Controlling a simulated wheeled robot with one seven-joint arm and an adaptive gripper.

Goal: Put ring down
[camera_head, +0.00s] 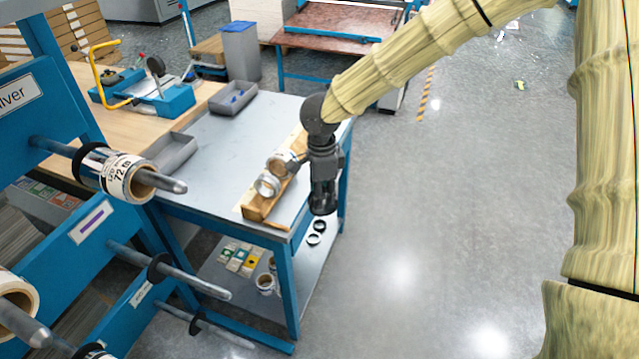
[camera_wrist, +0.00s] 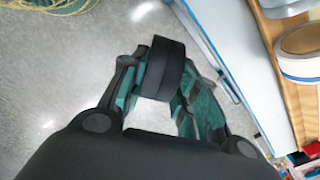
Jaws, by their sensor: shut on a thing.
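A black ring (camera_wrist: 166,68) is held between the fingers of my gripper (camera_wrist: 160,90) in the wrist view. In the head view my gripper (camera_head: 323,200) points down by the right edge of the grey-topped table (camera_head: 220,140), next to the wooden roll holder (camera_head: 262,205). The ring cannot be told apart from the dark gripper there. In the wrist view, floor shows below the ring, and the table edge is to the right.
Rolls (camera_head: 283,163) rest on the wooden holder. A blue rack (camera_head: 60,120) with rods stands at left; its upper rod carries a film roll (camera_head: 125,178) and a black ring. Grey trays (camera_head: 233,98) sit on the table.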

